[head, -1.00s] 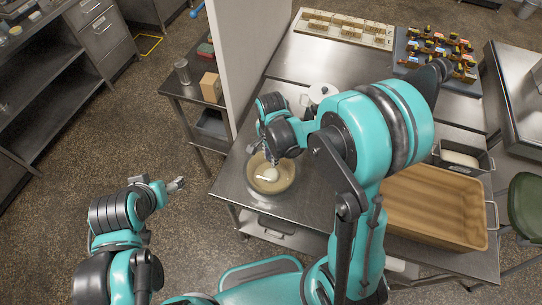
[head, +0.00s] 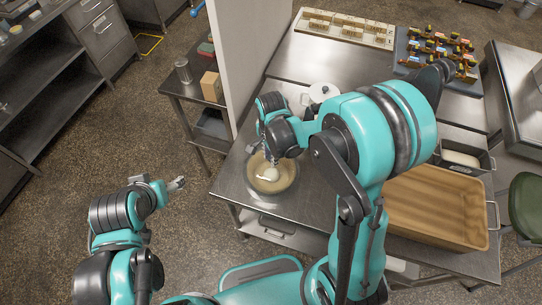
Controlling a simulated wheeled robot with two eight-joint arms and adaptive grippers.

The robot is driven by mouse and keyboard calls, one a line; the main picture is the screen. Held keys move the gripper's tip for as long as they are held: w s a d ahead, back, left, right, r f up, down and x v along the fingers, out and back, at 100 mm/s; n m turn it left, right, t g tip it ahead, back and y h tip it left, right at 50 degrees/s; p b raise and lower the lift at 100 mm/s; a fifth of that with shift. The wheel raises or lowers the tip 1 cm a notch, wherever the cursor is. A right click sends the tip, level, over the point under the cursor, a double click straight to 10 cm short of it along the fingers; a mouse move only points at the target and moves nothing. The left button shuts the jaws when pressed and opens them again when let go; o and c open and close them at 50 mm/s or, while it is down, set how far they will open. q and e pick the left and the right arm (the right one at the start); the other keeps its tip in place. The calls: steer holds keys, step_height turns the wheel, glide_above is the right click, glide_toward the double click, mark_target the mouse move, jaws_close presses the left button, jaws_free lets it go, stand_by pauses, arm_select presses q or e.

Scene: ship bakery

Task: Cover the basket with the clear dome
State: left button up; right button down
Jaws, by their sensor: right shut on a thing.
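The round tan basket (head: 264,186) stands near the front left corner of the steel table, with something pale inside it. The clear dome (head: 291,184) shows as a faint see-through outline around and over the basket. Whether its rim touches the table I cannot tell. My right gripper (head: 270,157) points down above the basket, shut on the top of the dome; my own wrist partly hides the grip. My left gripper (head: 178,184) is away from the table, over the floor at left, holding nothing that I can see. Its jaw opening is too small to judge.
A white lidded pot (head: 322,92) stands behind my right wrist. A large tan-lined bin (head: 432,207) and a smaller dark pan (head: 462,157) are on the right of the table. A white partition (head: 238,65) rises at the back left. The steel table (head: 228,185) is bare left of the basket.

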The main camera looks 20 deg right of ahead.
steer(key=shift+f+b, duration=0.25)
steer(key=shift+b, duration=0.1)
stand_by(0.6)
steer(key=c, duration=0.7)
jaws_free()
steer(key=shift+r, duration=0.15)
steer(key=shift+r+p, duration=2.55)
steer(key=shift+r, duration=0.9)
